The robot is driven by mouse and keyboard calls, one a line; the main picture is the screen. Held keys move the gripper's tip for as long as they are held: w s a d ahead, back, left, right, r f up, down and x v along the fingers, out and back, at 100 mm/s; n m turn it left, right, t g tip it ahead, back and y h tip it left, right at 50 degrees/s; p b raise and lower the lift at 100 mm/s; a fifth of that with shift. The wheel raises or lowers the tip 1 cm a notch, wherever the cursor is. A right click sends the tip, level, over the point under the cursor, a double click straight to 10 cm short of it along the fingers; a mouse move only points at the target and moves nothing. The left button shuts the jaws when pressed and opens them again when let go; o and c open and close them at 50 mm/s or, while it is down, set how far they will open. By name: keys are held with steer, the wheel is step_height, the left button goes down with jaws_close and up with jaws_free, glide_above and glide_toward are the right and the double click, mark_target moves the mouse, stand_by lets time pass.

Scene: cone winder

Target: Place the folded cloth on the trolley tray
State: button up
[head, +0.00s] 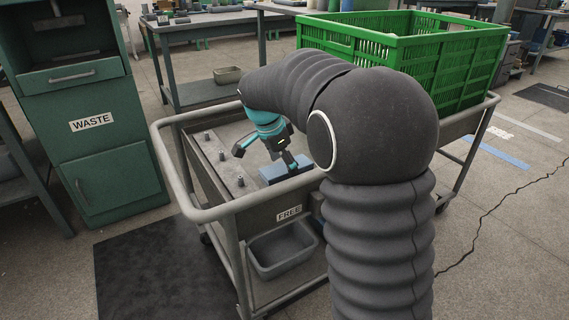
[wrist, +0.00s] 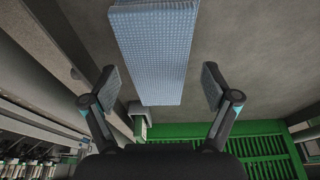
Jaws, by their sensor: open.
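The folded cloth is a light blue textured block (head: 283,172). It appears to lie on the trolley tray (head: 232,133), near the front wall with the FREE label. My gripper (head: 264,155) is open over the tray, just above the cloth; in the head view one finger overlaps the cloth's edge. In the wrist view the cloth (wrist: 153,50) runs from the top edge down between the two spread fingers of my gripper (wrist: 161,84), with a gap on both sides. The grey tray floor (wrist: 255,55) shows around it. My arm hides part of the tray's right side.
A pegged grey rail (head: 222,165) runs along the tray's left side. A green crate (head: 440,70) stands at the trolley's right end. The trolley's tubular rim (head: 182,190) surrounds the tray. A grey bin (head: 283,250) sits below. A green WASTE cabinet (head: 95,150) stands at left.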

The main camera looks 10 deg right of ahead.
steer(key=p+v, duration=0.2)
steer(key=v, duration=1)
steer(key=s+d+r+n+t+y, duration=0.1)
steer(key=s+d+n+t+y, duration=0.15)
steer(key=s+n, duration=0.85)
steer(key=s+f+n, duration=0.1)
steer(key=s+f, duration=0.1)
steer(key=s, duration=0.4)
steer(key=s+f+n+t, duration=0.1)
steer(key=s+f, duration=0.2)
steer(key=s, duration=0.3)
steer(key=s+d+f+n+t, duration=0.1)
steer(key=s+f, duration=0.2)
steer(key=s, duration=0.3)
steer(key=shift+s+y, duration=0.25)
steer(key=shift+y, duration=0.1)
